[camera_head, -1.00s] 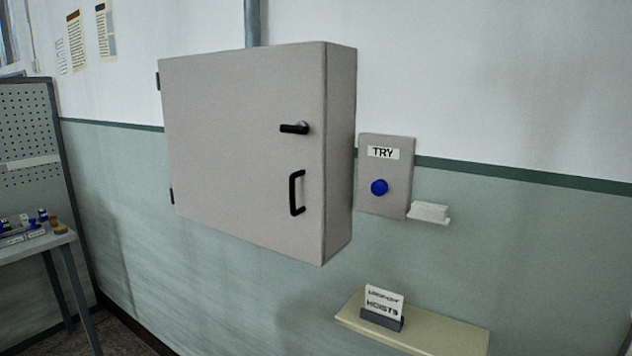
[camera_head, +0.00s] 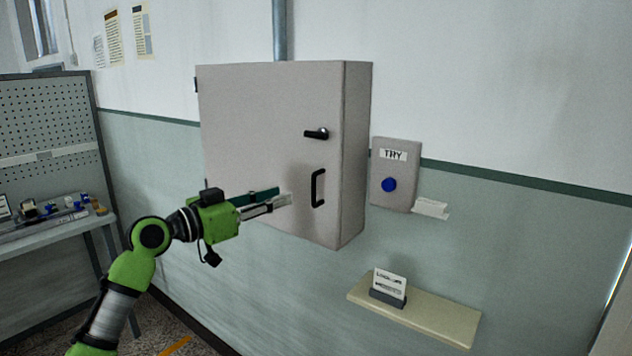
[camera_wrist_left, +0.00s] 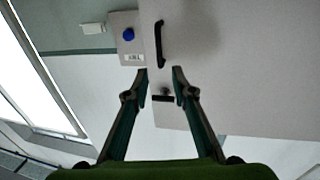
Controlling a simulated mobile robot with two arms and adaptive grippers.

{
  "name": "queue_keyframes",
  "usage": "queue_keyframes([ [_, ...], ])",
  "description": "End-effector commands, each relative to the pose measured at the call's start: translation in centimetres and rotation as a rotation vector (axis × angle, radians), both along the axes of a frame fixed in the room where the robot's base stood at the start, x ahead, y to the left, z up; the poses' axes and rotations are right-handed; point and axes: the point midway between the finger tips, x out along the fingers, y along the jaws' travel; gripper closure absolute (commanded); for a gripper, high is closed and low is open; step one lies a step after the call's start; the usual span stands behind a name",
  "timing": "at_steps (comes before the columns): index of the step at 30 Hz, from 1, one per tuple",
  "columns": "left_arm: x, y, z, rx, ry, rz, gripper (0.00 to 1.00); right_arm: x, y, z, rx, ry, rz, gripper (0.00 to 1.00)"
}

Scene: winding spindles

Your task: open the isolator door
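The isolator is a grey wall box whose door (camera_head: 258,120) is shut, with hinges on its left edge. The door carries a black turn handle (camera_head: 317,134) and, below it, a black vertical pull handle (camera_head: 318,188). My left gripper (camera_head: 284,197) is in front of the lower door, just left of the pull handle and not touching it. In the left wrist view, which is upside down, its fingers (camera_wrist_left: 162,72) are apart and empty; the pull handle (camera_wrist_left: 160,44) lies beyond the tips and the turn handle (camera_wrist_left: 162,98) shows between the fingers. My right gripper is not in view.
A grey TRY box (camera_head: 394,172) with a blue button (camera_head: 389,185) is on the wall right of the isolator. A shelf (camera_head: 430,316) with a small sign (camera_head: 390,284) is below. A bench (camera_head: 55,240) with small items stands at left.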

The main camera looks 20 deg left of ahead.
Motion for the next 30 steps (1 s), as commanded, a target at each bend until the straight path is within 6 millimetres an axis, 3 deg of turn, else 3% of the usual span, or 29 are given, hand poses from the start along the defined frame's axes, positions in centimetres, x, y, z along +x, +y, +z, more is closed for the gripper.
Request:
queue_keyframes([
  [6, 4.2, -2.6, 0.7, -0.005, 0.001, 0.000, 0.76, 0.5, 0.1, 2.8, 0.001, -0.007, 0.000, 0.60],
  [15, 8.5, -5.1, 0.3, -0.004, 0.001, 0.001, 0.76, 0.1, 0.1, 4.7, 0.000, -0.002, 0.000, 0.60],
  [30, 9.7, -5.8, 0.0, 0.000, 0.000, 0.002, 0.79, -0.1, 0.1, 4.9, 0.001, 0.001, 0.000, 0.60],
])
